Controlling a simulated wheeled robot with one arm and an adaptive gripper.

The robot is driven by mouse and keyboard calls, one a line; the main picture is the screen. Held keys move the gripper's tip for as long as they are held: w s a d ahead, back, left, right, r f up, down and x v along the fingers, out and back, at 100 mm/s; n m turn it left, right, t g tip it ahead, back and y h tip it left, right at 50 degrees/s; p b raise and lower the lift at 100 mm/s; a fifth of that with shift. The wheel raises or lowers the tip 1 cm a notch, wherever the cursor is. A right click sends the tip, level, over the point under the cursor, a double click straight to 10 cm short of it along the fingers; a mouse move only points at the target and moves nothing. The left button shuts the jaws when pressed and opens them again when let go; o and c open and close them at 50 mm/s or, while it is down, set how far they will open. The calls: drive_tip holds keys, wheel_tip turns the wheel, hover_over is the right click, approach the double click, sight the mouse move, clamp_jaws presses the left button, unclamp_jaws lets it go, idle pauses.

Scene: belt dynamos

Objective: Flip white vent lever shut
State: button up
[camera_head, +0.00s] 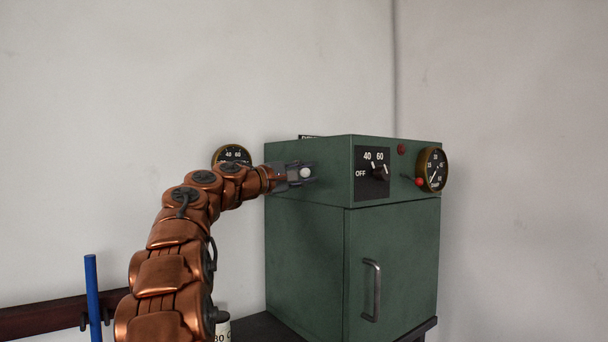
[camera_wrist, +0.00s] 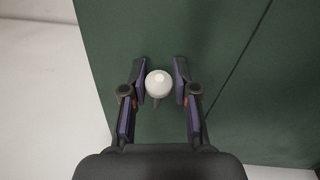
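The white vent lever shows as a round white knob (camera_head: 306,172) on the left side of the green cabinet (camera_head: 305,240). In the wrist view the white knob (camera_wrist: 158,83) sits between my fingers, with a short dark stem below it. My gripper (camera_head: 297,174) is at the cabinet's upper left side. In the wrist view my gripper (camera_wrist: 160,88) is open, one finger on each side of the knob, with a narrow gap at each side. The lever's mount is mostly hidden.
The cabinet front has an OFF/40/60 dial (camera_head: 379,173), a red-tipped lever (camera_head: 420,182), a gauge (camera_head: 432,169) and a door handle (camera_head: 372,291). Another gauge (camera_head: 232,154) is behind my arm. A blue post (camera_head: 92,298) stands at lower left.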

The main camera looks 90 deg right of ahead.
drive_tip(key=o, duration=0.4)
drive_tip(key=shift+w, duration=0.15)
drive_tip(key=v, duration=1.1)
drive_tip(key=shift+w+a, duration=0.25)
drive_tip(key=shift+a, duration=0.1)
idle(0.3)
